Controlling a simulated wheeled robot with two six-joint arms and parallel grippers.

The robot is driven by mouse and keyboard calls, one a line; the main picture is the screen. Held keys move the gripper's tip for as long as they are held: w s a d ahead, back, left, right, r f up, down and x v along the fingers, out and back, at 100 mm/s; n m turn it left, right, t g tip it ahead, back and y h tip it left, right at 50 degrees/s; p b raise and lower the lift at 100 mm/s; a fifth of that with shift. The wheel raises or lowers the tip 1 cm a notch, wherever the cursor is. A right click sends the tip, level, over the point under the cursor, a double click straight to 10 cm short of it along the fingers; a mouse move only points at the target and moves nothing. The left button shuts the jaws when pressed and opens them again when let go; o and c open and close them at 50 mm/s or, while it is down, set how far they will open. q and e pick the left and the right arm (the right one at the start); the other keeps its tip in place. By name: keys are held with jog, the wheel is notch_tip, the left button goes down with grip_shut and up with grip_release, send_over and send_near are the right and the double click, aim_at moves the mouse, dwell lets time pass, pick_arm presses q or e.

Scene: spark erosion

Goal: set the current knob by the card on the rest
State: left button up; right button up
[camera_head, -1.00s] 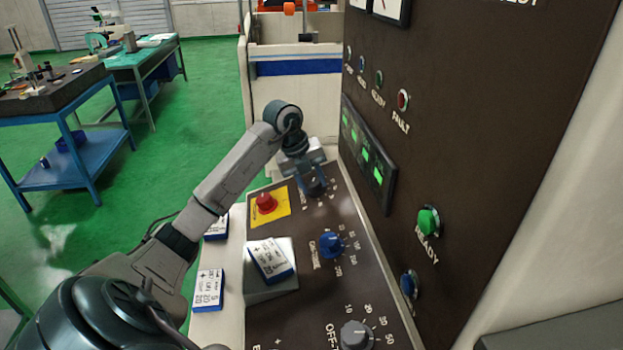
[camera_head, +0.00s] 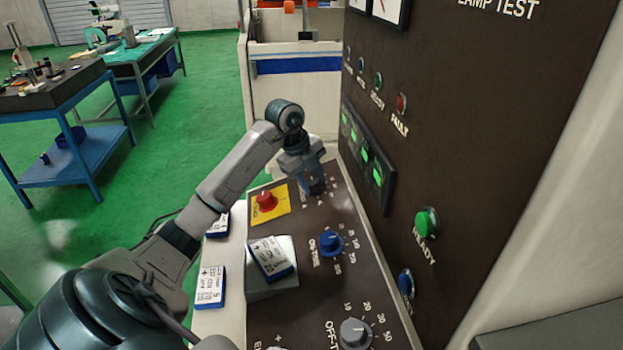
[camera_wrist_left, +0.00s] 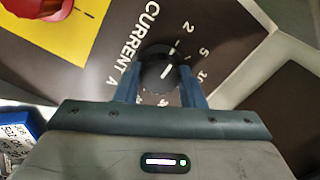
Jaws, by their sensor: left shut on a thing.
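The current knob (camera_wrist_left: 157,72) is dark and round with a white pointer line, beside the printed words CURRENT A in the left wrist view. Numbers 2, 5 and 10 show on its scale. My left gripper (camera_wrist_left: 160,88) is shut on this knob, one finger on each side. In the head view the left gripper (camera_head: 316,188) reaches down to the far end of the panel and mostly hides the knob. The card (camera_head: 271,257), white with blue edges, leans on the grey sloped rest (camera_head: 284,284). Its print is too small to read surely. My right gripper is out of view.
A red button (camera_head: 266,201) on a yellow plate sits left of the gripper. The blue on-time knob (camera_head: 331,243) and grey off-time knob (camera_head: 355,333) are nearer. Two more cards (camera_head: 210,287) lie left of the panel. A dark upright panel (camera_head: 440,130) stands at the right.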

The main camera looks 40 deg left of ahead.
pick_arm(q)
jog(key=shift+s+d+f, duration=0.15)
jog(key=shift+f, duration=0.15)
jog(key=o, duration=0.8)
jog(key=shift+o, duration=1)
jog(key=shift+s+r, duration=0.1)
jog(key=shift+s, duration=0.05)
jog(key=shift+w, duration=0.35)
jog(key=b+v, duration=0.1)
jog(key=v, duration=1)
